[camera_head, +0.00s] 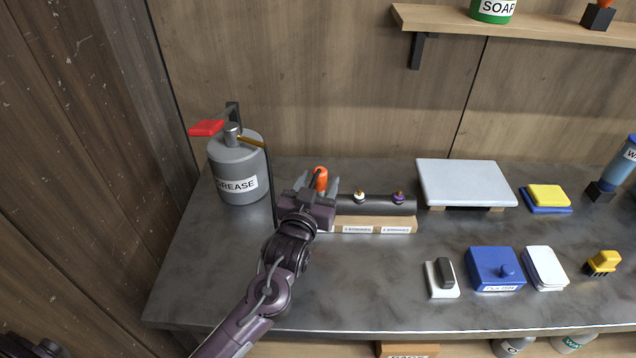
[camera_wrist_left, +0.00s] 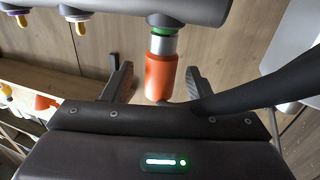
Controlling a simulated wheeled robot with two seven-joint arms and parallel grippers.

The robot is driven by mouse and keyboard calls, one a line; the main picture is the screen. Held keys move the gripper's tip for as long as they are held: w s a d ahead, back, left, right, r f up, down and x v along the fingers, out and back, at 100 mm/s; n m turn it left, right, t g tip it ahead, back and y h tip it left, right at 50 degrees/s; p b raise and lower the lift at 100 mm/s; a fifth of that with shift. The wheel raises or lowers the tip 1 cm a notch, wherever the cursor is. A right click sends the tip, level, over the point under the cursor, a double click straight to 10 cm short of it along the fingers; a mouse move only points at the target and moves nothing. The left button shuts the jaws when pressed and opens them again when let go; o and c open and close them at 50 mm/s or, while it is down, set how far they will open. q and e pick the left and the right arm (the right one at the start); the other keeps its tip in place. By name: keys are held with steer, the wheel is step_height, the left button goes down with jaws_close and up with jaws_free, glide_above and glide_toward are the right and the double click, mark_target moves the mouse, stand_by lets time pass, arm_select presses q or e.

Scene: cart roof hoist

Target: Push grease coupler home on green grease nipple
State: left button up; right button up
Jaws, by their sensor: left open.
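The orange grease coupler (camera_head: 321,176) stands at the left end of the dark pipe (camera_head: 375,204). In the left wrist view the coupler (camera_wrist_left: 160,76) has a silver collar (camera_wrist_left: 163,45) that meets the green nipple (camera_wrist_left: 166,27) on the pipe (camera_wrist_left: 150,8). Most of the nipple is hidden, and I cannot tell if the collar is fully seated. My left gripper (camera_head: 318,184) is open, with one finger on each side of the coupler. In the left wrist view both fingers of the gripper (camera_wrist_left: 158,72) stand apart from it.
A grey grease can (camera_head: 238,168) with a red handle stands at the left. A white nipple (camera_head: 360,198) and a purple nipple (camera_head: 398,198) sit along the pipe. A dark hose (camera_wrist_left: 255,95) crosses beside the coupler. The front left of the bench is largely clear.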

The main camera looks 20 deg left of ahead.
arm_select(q)
steer(key=s, duration=0.7)
steer(key=shift+s+b, duration=0.4)
steer(key=shift+b, duration=0.05)
